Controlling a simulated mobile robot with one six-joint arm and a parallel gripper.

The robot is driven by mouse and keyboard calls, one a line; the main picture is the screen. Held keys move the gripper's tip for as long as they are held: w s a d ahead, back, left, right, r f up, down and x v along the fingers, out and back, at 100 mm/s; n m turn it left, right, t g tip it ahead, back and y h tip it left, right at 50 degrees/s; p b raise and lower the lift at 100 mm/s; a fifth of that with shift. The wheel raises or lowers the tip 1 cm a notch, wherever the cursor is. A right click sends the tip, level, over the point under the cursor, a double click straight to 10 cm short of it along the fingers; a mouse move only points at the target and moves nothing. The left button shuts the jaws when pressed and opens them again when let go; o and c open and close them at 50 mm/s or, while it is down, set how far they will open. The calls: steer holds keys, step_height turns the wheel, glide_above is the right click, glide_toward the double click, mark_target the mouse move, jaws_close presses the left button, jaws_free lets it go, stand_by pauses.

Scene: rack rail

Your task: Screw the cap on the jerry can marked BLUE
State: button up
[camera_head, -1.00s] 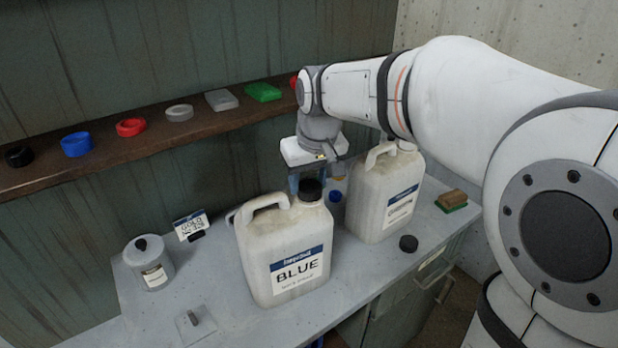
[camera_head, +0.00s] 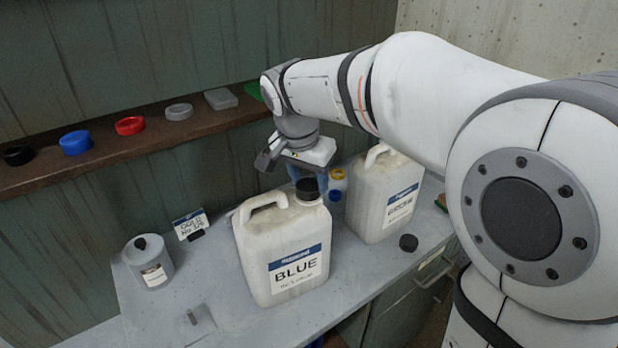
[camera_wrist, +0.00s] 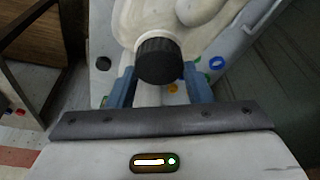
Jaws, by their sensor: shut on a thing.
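The jerry can marked BLUE (camera_head: 285,255) stands upright on the grey bench top, a cream can with a handle and a blue-and-white label. A black cap (camera_head: 307,189) sits at its neck; it also shows in the wrist view (camera_wrist: 158,61) against the pale neck. I cannot tell how far it is threaded. My gripper (camera_head: 306,177) is at the cap from the back, its blue fingers (camera_wrist: 159,78) on either side and shut on it. The contact is partly hidden.
A second jerry can (camera_head: 375,205) stands close on the right. A loose black cap (camera_head: 408,243) lies before it. A grey canister (camera_head: 148,262) and a small sign (camera_head: 190,224) are at left. A brown shelf (camera_head: 150,138) with several colored caps runs behind.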

steer(key=m, duration=0.3)
steer(key=shift+m+g+h, duration=0.4)
steer(key=m+g, duration=0.1)
steer(key=m, duration=0.3)
steer(key=shift+h, duration=0.3)
steer(key=m+g+p, duration=0.1)
steer(key=m, duration=0.5)
steer(key=shift+m+g, duration=0.3)
steer(key=shift+m, duration=0.1)
steer(key=o, duration=1.2)
